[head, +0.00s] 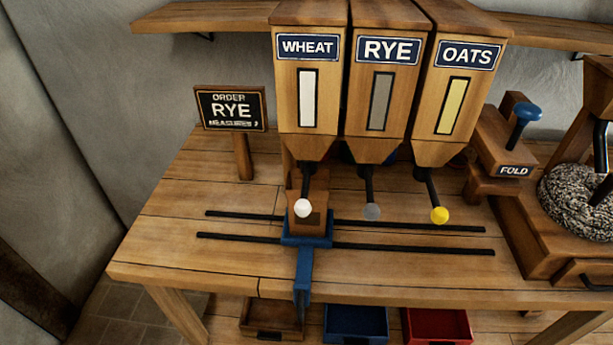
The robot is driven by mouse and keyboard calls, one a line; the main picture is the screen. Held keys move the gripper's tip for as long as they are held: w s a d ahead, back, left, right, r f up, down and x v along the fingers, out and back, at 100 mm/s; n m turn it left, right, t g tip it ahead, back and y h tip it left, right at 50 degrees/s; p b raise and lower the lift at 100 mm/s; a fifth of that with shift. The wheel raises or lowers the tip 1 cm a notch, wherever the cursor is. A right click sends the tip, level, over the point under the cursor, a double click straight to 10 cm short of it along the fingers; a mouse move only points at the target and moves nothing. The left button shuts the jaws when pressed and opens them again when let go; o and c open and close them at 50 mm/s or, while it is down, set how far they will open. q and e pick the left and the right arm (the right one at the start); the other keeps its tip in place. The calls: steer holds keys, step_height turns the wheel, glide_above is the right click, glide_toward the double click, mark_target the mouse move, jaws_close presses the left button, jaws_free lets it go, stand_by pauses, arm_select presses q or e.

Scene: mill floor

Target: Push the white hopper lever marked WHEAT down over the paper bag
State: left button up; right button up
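The WHEAT hopper (308,88) is a wooden box with a blue label and a white window strip, at the left of three hoppers in the head view. Its lever ends in a white ball knob (303,208) on a dark rod that slopes down toward the front. Right behind and below the knob, a brown paper bag (309,221) stands on a blue carriage (305,242), under the WHEAT hopper. The knob hides part of the bag. Neither of my grippers is in view.
Beside it are the RYE hopper (383,88) with a grey knob (372,212) and the OATS hopper (456,92) with a yellow knob (439,215). Two dark rails (420,248) run along the bench. An order sign (231,109) reads RYE. A FOLD press (514,150) stands right.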

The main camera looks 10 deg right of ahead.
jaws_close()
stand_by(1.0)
